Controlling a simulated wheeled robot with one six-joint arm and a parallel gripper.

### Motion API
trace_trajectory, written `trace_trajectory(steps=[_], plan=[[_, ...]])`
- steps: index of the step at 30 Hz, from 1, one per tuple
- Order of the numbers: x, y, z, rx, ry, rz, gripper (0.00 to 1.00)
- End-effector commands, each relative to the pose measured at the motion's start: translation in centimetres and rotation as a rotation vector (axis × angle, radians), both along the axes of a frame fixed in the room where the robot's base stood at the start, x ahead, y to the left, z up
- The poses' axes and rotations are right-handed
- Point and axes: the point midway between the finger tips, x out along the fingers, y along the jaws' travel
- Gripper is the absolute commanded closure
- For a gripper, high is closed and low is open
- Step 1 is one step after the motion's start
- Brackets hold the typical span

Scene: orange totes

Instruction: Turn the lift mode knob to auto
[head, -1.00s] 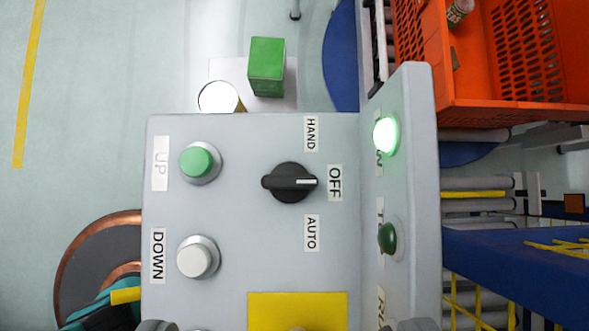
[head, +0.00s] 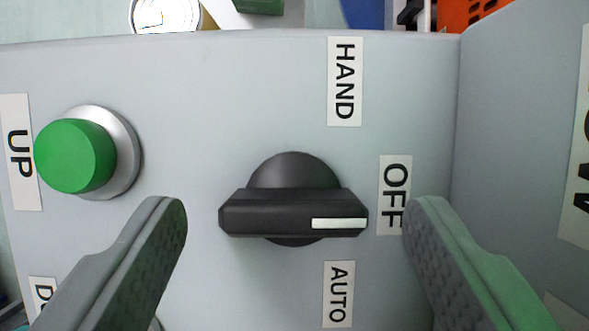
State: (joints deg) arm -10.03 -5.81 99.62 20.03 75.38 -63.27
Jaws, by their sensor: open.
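The lift mode knob (head: 270,214) is black with a white mark on its handle. It sits on a grey control panel (head: 230,80), and its mark points right at the OFF label (head: 394,180). The HAND label (head: 345,82) is above right of it and the AUTO label (head: 339,294) is below right. My gripper (head: 295,215) is open, with one finger left of the knob and one right of it. Neither finger visibly touches the knob. The right finger covers part of the panel beside the OFF label.
A green UP button (head: 76,156) in a silver ring is left of the knob, close to my left finger. The panel's side wall (head: 520,130) rises at the right. An orange tote (head: 470,14) shows beyond the panel's top edge.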

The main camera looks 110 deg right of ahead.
Motion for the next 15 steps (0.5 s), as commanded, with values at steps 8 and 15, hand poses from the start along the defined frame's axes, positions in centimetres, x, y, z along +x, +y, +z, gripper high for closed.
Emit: trace_trajectory(steps=[8,15], plan=[[0.09,0.33,-0.90,0.000,0.001,0.000,0.31],[0.09,0.32,-0.87,0.000,0.000,0.000,0.45]])
